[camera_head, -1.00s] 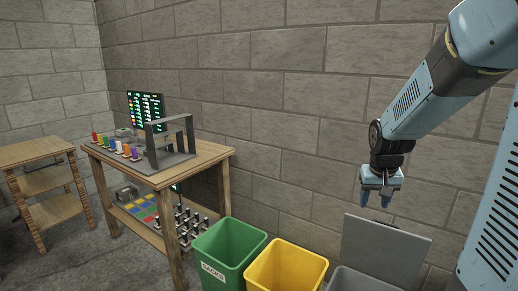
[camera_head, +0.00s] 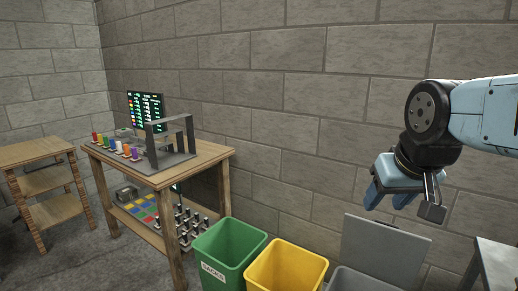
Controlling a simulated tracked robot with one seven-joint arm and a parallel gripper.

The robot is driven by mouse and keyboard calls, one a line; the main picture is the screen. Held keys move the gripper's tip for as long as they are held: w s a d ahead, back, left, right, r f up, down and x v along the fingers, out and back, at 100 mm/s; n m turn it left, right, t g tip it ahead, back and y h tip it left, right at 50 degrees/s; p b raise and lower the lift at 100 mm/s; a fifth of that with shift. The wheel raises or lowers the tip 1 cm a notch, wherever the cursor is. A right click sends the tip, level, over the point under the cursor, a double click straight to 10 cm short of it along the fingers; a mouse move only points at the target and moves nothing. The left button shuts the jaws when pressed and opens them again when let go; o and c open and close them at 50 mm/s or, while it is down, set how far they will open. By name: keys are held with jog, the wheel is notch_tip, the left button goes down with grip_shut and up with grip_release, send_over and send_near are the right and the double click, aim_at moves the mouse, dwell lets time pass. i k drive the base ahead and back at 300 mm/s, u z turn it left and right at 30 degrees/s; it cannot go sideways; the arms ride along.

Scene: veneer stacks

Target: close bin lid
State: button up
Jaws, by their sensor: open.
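A grey bin (camera_head: 358,280) stands at the bottom edge of the view, mostly cut off by the frame. Its flat grey lid (camera_head: 385,250) stands raised, leaning back near the block wall.
A yellow bin (camera_head: 285,268) and a green bin (camera_head: 229,254) stand left of the grey bin, both open. A wooden table (camera_head: 208,153) with equipment is further left. A light surface (camera_head: 497,262) shows at the lower right. The wall (camera_head: 300,100) is behind.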

aim_at(380, 249)
jog(key=z, duration=0.55)
jog(key=k, duration=0.55)
jog(key=u, duration=0.35)
jog(key=i, duration=0.9)
jog(key=z, duration=0.55)
